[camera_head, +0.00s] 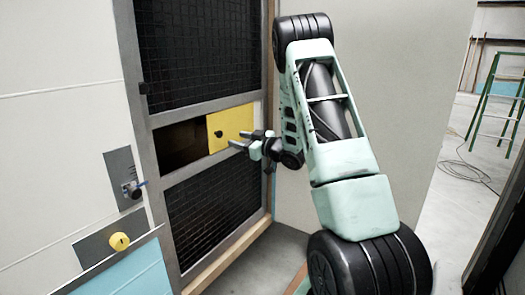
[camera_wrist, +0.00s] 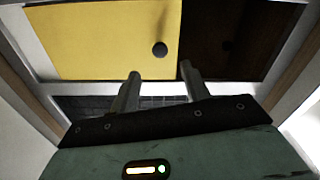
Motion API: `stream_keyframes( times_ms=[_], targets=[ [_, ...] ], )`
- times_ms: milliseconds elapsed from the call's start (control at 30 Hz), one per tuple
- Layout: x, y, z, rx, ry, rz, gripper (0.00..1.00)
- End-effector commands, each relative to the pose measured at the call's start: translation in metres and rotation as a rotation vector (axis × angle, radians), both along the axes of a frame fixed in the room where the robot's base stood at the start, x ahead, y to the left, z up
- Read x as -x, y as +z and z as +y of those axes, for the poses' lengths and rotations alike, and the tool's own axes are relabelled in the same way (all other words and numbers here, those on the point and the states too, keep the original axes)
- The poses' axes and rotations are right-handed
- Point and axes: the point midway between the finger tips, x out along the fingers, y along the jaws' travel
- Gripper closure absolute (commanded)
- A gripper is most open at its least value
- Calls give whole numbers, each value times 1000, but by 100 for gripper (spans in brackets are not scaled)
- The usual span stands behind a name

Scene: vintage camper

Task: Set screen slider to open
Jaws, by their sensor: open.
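The screen slider is a yellow panel (camera_head: 232,122) with a small black knob (camera_head: 218,134) near its left edge. It sits at the right end of a slot in the screen door, and the left part of the slot (camera_head: 180,144) is a dark gap. In the wrist view the yellow panel (camera_wrist: 95,35) is on the left and the dark gap on the right. My gripper (camera_head: 238,139) is open in front of the panel. In the wrist view the knob (camera_wrist: 160,50) shows between and beyond my fingertips (camera_wrist: 160,74), with nothing visibly held.
Dark mesh screens (camera_head: 200,48) lie above and below the slot in the grey door frame. A latch plate (camera_head: 125,180) and a plate with a yellow knob (camera_head: 119,241) are at lower left. A plain wall panel (camera_head: 395,80) stands right. A green ladder (camera_head: 498,105) is far back.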

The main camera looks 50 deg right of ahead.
Motion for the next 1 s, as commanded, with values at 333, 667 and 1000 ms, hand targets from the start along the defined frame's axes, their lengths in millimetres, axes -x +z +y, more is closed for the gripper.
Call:
stream_keyframes(
  times_ms=[333, 667, 1000],
  targets=[
    [76, -2, -3, -1, -3, -1, 53],
    [100, 0, -3, 0, 0, -1, 53],
    [100, 0, -3, -1, 0, 0, 53]
  ],
)
